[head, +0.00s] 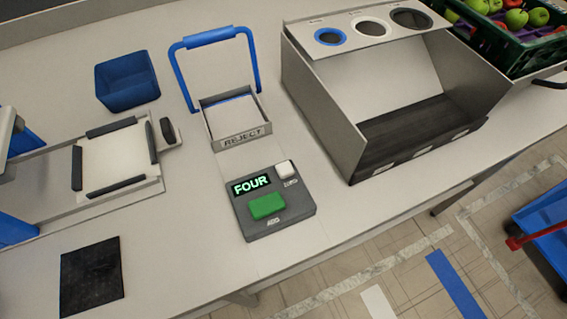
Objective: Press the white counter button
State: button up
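The grey counter box (275,210) sits on the worktop near its front edge. Its small white button (286,168) is at the box's upper right, with a small label under it that I cannot read surely. A larger green button (266,206) marked ADD is below the display. The lit display (251,185) reads FOUR in green. My gripper is not in view, and nothing touches either button.
A REJECT tray (242,141) with a blue handle stands just behind the counter box. A large grey bin with round holes (345,115) is to the right. A blue box (127,80), a white plate (115,158) and a black mat (91,278) are left.

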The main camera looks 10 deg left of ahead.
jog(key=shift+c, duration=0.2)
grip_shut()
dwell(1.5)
